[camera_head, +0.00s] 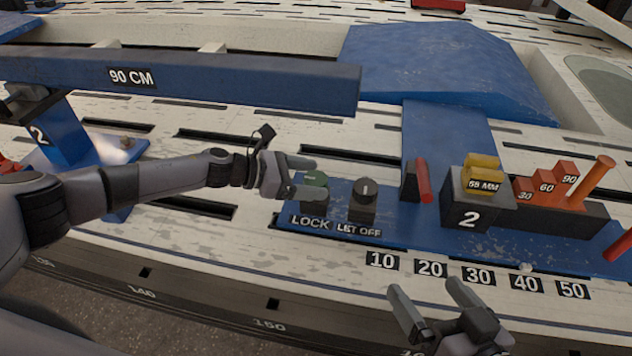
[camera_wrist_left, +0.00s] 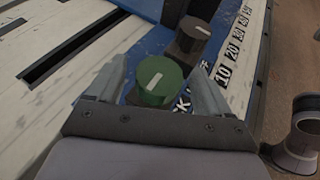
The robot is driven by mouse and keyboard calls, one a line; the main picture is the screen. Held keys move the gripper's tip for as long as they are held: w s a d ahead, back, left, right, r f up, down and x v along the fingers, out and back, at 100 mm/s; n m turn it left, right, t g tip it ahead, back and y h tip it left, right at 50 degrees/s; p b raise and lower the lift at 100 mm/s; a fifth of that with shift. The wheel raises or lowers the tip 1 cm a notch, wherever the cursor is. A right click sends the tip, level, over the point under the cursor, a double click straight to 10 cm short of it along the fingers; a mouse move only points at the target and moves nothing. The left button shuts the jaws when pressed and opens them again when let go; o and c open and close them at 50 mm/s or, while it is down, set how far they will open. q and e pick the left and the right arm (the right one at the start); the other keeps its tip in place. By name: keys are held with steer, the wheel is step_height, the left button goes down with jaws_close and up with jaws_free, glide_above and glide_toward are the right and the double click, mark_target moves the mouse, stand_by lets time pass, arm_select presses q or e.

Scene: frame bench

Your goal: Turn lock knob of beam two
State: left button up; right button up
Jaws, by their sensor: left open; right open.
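The lock knob (camera_head: 316,179) is green with a pale pointer line and stands on a dark base above the LOCK label (camera_head: 310,222). It also shows in the left wrist view (camera_wrist_left: 157,84). My left gripper (camera_head: 307,177) is open, with its fingers on either side of the green knob; I cannot tell whether they touch it. The dark let-off knob (camera_head: 365,189) stands just right of it. A block marked 2 (camera_head: 470,210) stands on the same blue plate. My right gripper (camera_head: 430,300) is open and empty in front of the bench scale.
A blue beam marked 90 CM (camera_head: 180,80) extends across the upper left. A red-sided lever (camera_head: 424,181), a yellow 55 MM block (camera_head: 482,177) and orange numbered steps (camera_head: 546,185) stand to the right. Slotted pale bench surface (camera_head: 250,260) lies clear in front.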

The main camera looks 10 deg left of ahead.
arm_select(q)
steer(key=shift+x, duration=0.8)
